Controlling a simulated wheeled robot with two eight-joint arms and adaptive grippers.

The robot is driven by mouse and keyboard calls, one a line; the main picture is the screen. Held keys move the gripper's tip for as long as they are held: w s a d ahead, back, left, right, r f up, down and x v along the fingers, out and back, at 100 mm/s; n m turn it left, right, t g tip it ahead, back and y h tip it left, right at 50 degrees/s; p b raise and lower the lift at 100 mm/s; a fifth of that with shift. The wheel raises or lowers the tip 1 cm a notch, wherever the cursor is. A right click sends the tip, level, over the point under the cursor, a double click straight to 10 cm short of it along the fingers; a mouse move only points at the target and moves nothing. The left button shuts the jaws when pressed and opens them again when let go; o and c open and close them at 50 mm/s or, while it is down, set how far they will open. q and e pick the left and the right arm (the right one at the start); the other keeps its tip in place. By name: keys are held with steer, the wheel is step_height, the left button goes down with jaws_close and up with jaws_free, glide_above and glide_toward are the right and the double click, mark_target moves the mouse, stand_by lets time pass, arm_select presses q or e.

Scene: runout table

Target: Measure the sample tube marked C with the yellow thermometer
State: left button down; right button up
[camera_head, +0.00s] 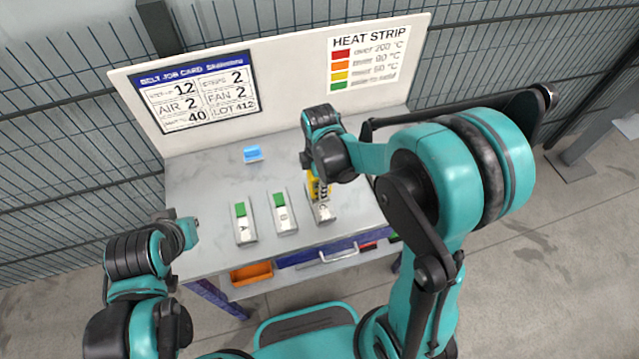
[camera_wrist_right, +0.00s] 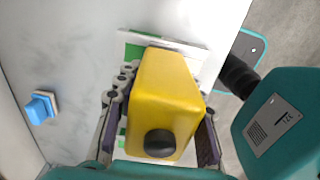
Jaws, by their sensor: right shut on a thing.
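My right gripper (camera_head: 318,172) is shut on the yellow thermometer (camera_head: 313,187). It holds it over the far end of the sample tube marked C (camera_head: 324,212). In the right wrist view the thermometer (camera_wrist_right: 168,95) is a yellow block with a black round knob, between the fingers. I cannot tell whether it touches the tube. Tube C lies in a pale holder on the grey table; its far part is hidden. Tubes A (camera_head: 244,227) and B (camera_head: 284,215), with green ends, lie to its left. My left gripper (camera_head: 190,232) is beside the table's left edge; its jaws are unclear.
A small blue block (camera_head: 252,154) sits further back on the table (camera_head: 205,190). A back panel holds a job card (camera_head: 196,93) and a heat strip chart (camera_head: 368,57).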

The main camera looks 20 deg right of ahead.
mark_target(313, 182)
steer(key=shift+r+p, duration=2.2)
steer(key=shift+r, duration=1)
